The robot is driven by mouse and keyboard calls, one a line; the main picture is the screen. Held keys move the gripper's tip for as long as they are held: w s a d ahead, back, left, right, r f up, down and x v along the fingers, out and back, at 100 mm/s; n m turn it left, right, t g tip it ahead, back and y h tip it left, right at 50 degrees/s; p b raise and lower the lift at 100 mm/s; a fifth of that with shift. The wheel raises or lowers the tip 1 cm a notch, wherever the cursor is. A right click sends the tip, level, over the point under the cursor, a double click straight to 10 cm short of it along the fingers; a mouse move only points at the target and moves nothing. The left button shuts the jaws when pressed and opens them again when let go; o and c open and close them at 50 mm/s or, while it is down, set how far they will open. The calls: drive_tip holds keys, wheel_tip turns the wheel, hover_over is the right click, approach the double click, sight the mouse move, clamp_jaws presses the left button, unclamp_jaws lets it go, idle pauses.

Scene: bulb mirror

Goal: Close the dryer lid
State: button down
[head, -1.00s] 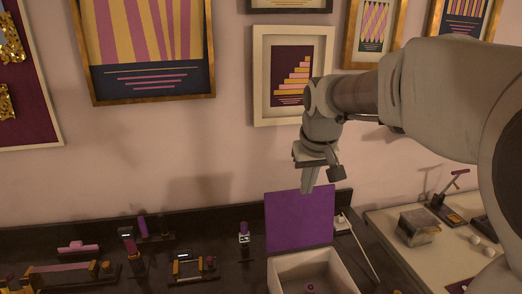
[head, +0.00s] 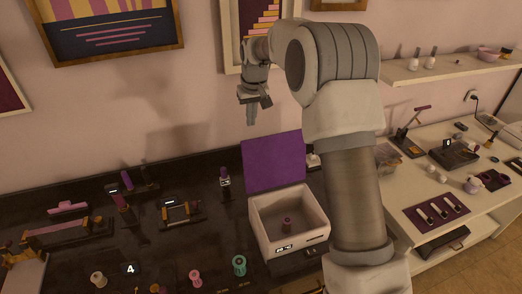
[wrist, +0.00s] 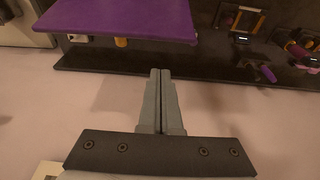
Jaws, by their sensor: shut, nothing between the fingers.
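The dryer is a white open box (head: 306,241) on the dark counter in the head view. Its purple lid (head: 273,160) stands raised at the back edge, leaning slightly backward. A small dark purple spool-like piece (head: 287,224) stands inside the box. My gripper (head: 251,121) is shut and empty, above and slightly left of the lid's top edge, near the wall. In the wrist view the shut fingers (wrist: 160,75) point toward the counter, and the purple lid (wrist: 120,18) lies at the upper left, apart from them. The box's inside is hidden there.
The dark counter (head: 75,240) holds several small devices and spools left of the dryer. A white side table (head: 480,215) with tools and a shelf (head: 450,66) are on the right. Framed pictures (head: 110,25) hang behind. My arm covers the area right of the dryer.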

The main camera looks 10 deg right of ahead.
wheel_tip(320, 180, down, 6)
drive_tip(key=b, duration=0.4)
drive_tip(key=shift+f, duration=0.25)
drive_tip(key=shift+s+d+b, duration=0.1)
drive_tip(key=shift+s+b, duration=0.2)
drive_tip(key=shift+s, duration=0.15)
drive_tip(key=shift+s, duration=0.15)
drive_tip(key=s+d+f+b, duration=0.2)
drive_tip(key=s+b, duration=0.6)
drive_tip(key=s, duration=0.5)
drive_tip(key=shift+d, duration=0.35)
drive_tip(key=shift+r, duration=0.1)
